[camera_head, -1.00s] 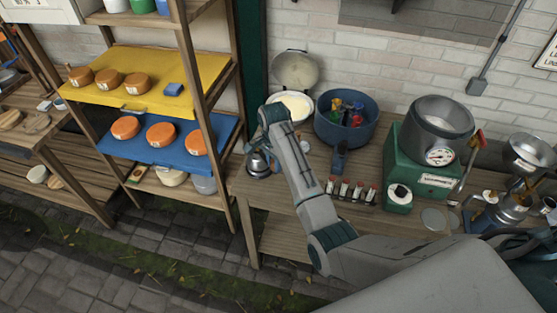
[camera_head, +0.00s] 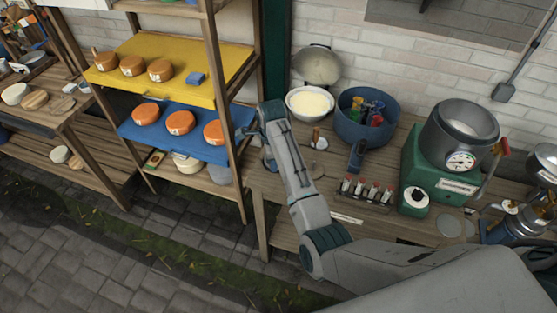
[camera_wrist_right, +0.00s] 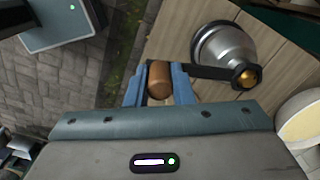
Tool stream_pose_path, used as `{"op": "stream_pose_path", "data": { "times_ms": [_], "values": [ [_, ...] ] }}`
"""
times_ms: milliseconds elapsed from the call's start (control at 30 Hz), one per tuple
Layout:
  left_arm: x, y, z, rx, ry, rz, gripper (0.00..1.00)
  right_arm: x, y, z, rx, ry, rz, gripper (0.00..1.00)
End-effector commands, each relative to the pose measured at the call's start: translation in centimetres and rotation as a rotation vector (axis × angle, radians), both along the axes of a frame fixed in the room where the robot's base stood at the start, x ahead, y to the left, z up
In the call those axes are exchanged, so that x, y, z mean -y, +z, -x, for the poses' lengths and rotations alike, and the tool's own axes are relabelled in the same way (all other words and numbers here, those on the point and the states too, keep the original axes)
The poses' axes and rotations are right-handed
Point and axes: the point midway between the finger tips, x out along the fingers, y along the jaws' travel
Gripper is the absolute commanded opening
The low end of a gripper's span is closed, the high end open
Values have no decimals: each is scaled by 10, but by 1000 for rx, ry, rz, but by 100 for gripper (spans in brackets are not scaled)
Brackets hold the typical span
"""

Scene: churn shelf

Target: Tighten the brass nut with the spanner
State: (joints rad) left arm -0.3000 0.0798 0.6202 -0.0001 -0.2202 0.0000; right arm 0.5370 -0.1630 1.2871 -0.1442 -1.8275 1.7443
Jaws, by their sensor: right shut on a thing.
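The spanner's brown wooden handle (camera_wrist_right: 159,80) is between the two blue fingers of my right gripper (camera_wrist_right: 160,88) in the right wrist view, and the gripper is shut on it. The spanner's dark bar (camera_wrist_right: 208,71) runs right from the handle. Its far end is around the brass nut (camera_wrist_right: 247,77); how snugly it fits I cannot tell. The nut is beside a silver bell-shaped metal part (camera_wrist_right: 226,50). In the head view my right arm reaches over the bench's left end and mostly hides the gripper, spanner and nut. My left gripper is not in view.
A shelf rack with a yellow board (camera_head: 184,87) and a blue board (camera_head: 176,147) of orange cheeses stands close left of my arm. A cream-filled bowl (camera_head: 310,103), a blue tub (camera_head: 362,122) and a green machine (camera_head: 432,160) stand on the bench.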

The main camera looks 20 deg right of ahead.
Motion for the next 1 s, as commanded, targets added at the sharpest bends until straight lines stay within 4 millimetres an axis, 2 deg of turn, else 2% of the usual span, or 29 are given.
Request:
{"op": "stream_pose_path", "data": {
  "times_ms": [300,567,1000],
  "values": [
    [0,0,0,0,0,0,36,-1,0,-1,1,115,-1,0],
    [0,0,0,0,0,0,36,-1,1,-1,2,116,-1,0],
    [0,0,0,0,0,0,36,-1,18,-1,2,115,-1,0]
  ]
}}
